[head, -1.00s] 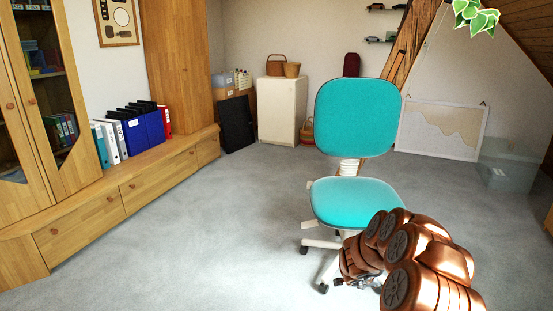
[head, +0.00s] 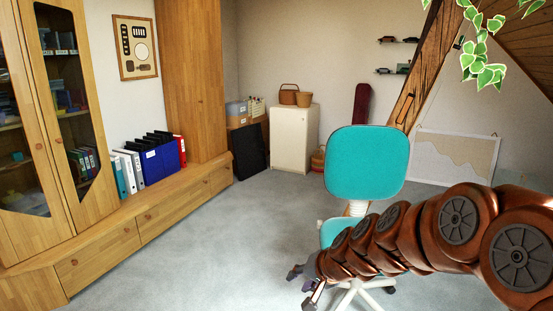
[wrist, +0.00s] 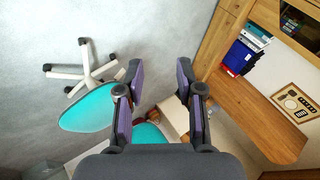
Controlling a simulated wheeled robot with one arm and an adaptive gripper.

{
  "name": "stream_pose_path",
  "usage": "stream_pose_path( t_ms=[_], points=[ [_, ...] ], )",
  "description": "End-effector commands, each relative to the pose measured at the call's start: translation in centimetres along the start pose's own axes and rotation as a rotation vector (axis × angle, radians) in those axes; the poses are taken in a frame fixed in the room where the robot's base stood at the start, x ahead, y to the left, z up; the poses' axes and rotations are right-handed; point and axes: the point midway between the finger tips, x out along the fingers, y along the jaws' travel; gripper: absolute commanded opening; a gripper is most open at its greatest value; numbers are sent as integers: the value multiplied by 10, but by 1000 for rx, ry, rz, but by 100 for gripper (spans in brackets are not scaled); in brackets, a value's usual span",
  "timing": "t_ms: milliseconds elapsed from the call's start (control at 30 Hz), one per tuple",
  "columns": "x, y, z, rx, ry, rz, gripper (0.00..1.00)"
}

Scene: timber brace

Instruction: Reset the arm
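My gripper (wrist: 157,85) is open and empty in the wrist view, with a clear gap between its two dark fingers with purple pads. In the head view my gripper (head: 306,284) shows small at the end of my copper-coloured arm, low in the picture and in front of the turquoise chair (head: 364,163). The arm reaches in from the right edge and hides part of the chair's seat and base. In the wrist view the chair (wrist: 88,110) lies to the left of and behind the fingers. Nothing is held.
A wooden cabinet with a low bench (head: 150,232) runs along the left wall, with binders (head: 150,160) on it. A white cabinet (head: 291,140) stands at the back. A timber brace (head: 418,85) slopes at the right, near a hanging plant (head: 485,65). Grey carpet (head: 225,250) is clear at left-centre.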

Motion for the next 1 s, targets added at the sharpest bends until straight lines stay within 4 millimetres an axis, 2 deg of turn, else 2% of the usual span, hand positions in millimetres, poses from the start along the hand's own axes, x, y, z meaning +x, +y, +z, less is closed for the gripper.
stream_pose_path(
  t_ms=[33,267,400,700,833,1000],
  points=[
    [-25,-8,12,-39,-35,11,37],
    [-105,-2,78,-196,-209,111,37],
    [-157,16,116,-265,-312,206,37],
    [-271,71,180,-330,-502,446,37],
    [-304,89,197,-327,-554,524,37],
    [-320,100,206,-322,-579,566,37]
  ],
)
